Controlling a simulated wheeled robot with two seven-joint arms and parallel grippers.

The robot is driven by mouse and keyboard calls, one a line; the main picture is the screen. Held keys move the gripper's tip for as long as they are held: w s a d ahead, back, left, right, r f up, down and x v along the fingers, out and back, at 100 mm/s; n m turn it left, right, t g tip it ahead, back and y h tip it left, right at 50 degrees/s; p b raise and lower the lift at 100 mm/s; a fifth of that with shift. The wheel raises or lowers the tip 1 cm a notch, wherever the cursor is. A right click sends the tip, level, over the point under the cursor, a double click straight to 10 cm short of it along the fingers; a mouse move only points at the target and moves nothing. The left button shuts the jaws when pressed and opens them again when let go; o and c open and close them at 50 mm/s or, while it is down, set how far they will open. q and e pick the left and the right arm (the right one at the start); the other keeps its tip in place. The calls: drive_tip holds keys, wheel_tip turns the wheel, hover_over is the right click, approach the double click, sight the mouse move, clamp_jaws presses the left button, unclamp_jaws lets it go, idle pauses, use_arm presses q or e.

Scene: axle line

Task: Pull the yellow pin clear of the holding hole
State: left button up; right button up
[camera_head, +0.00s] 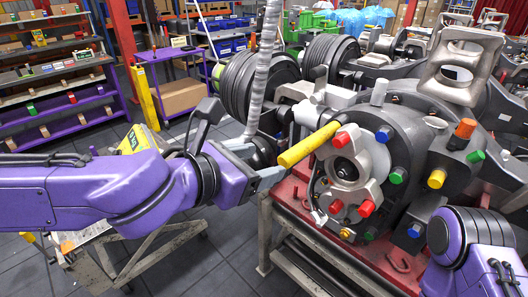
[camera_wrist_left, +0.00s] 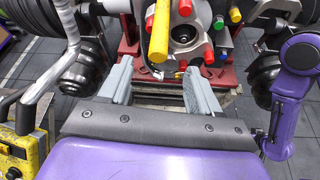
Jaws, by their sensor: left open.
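The long yellow pin (camera_head: 308,145) sticks out of the grey axle hub (camera_head: 399,130) toward the left and slightly down. Its inner end is out of sight at the hub, so the holding hole cannot be made out. My left gripper (camera_head: 262,163) is open and empty, just left of the pin's free end. In the left wrist view, the left gripper's two grey fingers (camera_wrist_left: 158,76) stand apart. The yellow pin (camera_wrist_left: 160,35) shows ahead of the gap between them, apart from both. My right arm (camera_head: 480,245) is at the lower right; its gripper is out of view.
Red, green, blue, orange and short yellow plugs surround the hub face (camera_head: 350,168). The hub sits on a red-topped stand (camera_head: 325,232). A grey ribbed hose (camera_head: 263,70) hangs close behind my left gripper. A yellow-black box (camera_head: 135,140) stands at the left on a trolley.

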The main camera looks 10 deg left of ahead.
sight(284, 158)
use_arm(q)
drive_tip(key=x, duration=1)
drive_tip(key=shift+w+f, duration=0.15)
drive_tip(key=shift+w, duration=0.05)
clamp_jaws()
